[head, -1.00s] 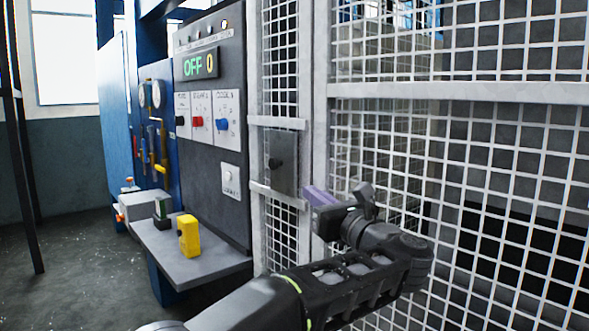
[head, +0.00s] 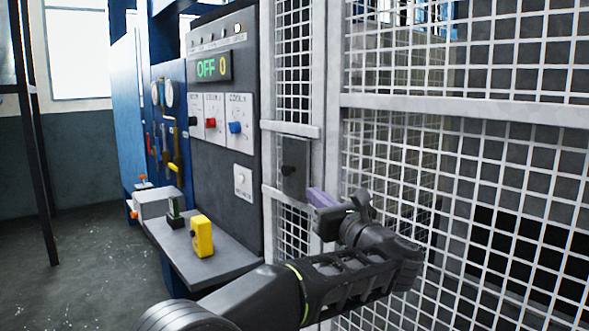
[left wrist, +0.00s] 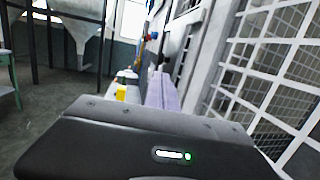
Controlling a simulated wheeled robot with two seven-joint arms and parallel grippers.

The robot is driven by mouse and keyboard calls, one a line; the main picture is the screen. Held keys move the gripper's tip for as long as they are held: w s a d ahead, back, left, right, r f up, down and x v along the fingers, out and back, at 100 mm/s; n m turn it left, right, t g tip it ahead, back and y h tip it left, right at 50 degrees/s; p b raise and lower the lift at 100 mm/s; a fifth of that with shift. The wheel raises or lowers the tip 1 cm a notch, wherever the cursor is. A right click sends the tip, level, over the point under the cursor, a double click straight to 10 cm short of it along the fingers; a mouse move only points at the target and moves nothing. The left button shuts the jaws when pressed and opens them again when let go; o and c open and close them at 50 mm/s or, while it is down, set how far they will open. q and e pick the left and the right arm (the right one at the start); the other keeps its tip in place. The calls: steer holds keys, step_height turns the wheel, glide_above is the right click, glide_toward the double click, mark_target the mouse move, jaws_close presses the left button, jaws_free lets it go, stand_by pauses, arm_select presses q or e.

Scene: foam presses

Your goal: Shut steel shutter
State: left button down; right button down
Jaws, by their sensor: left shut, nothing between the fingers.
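The steel mesh shutter (head: 465,102), a white grid in a grey frame, fills the right of the head view and also shows in the left wrist view (left wrist: 268,55). I cannot tell whether the shutter is fully closed. My left gripper (head: 320,198) is shut and empty, its purple fingers just right of the plate and in front of the frame post. Its fingers also show in the left wrist view (left wrist: 160,92). Contact with the frame is unclear. My right gripper is not in view.
A control panel (head: 215,160) reading OFF 0 stands left of the mesh. Below it a grey shelf (head: 225,258) juts out, holding a yellow device (head: 202,236) and a small green-and-black item (head: 176,212). Open floor (head: 80,265) lies at the left.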

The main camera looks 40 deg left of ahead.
arm_select(q)
steer(key=p, duration=0.8)
glide_toward(287, 175)
steer(key=x, duration=0.2)
steer(key=r+x, duration=0.1)
steer(key=x, duration=0.2)
steer(key=shift+w, duration=0.2)
steer(key=shift+w+a+p, duration=0.2)
steer(key=shift+a+p, duration=0.15)
steer(key=shift+w+a+f, duration=0.1)
steer(key=shift+a, duration=0.2)
steer(key=shift+w+a+f+b, duration=0.1)
steer(key=shift+a+f+b, duration=0.05)
steer(key=shift+a+b, duration=0.25)
steer(key=w+a+b, duration=0.2)
steer(key=a, duration=0.6)
steer(key=shift+r+b, duration=0.4)
